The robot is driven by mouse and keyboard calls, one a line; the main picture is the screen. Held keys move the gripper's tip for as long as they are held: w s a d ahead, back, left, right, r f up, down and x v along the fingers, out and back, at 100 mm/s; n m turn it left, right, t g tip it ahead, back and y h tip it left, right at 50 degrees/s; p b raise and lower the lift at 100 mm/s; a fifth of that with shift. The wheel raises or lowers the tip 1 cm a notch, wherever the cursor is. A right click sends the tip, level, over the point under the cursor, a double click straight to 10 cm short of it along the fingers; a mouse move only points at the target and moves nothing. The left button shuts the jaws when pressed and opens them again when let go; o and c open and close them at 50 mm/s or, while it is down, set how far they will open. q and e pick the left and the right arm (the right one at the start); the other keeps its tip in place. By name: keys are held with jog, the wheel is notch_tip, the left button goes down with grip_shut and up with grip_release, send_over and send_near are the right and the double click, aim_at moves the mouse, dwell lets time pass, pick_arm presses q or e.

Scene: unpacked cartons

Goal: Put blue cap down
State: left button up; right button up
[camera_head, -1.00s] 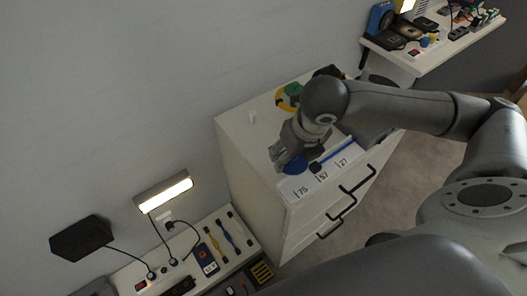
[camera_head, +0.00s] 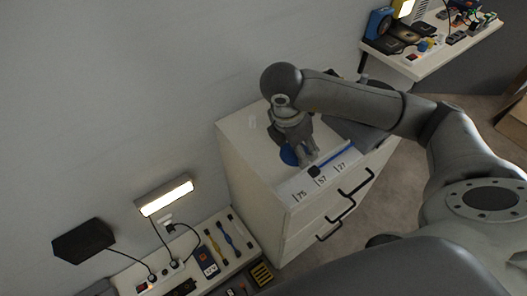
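The blue cap (camera_head: 289,155) is on or just above the white top of the drawer cabinet (camera_head: 238,130), near its front edge. My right gripper (camera_head: 306,160) points down right beside the cap and hides part of it. I cannot tell whether its fingers hold the cap or stand apart from it. My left gripper is not in view.
A blue rod with a dark end (camera_head: 315,171) lies along the cabinet's front edge, close to the gripper. Drawer handles (camera_head: 357,182) stick out in front. A cluttered shelf (camera_head: 440,62) is at upper right.

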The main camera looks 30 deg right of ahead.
jog(key=w+a+f, duration=0.1)
jog(key=w+f, duration=0.1)
jog(key=w, duration=0.1)
jog(key=w+f+p, duration=0.1)
jog(key=w+f, duration=0.2)
jog(key=w, duration=0.1)
jog(key=w+a+f, duration=0.1)
jog(key=w+f, duration=0.2)
jog(key=w, duration=0.1)
jog(key=shift+a+f+p, duration=0.1)
jog(key=shift+a+p, duration=0.25)
jog(key=shift+w+f, duration=0.25)
jog(key=shift+f, duration=0.2)
notch_tip(320, 180, down, 2)
jog(key=shift+f+p, duration=0.15)
jog(key=shift+p, duration=0.4)
jog(key=shift+f, duration=0.35)
jog(key=o, duration=0.8)
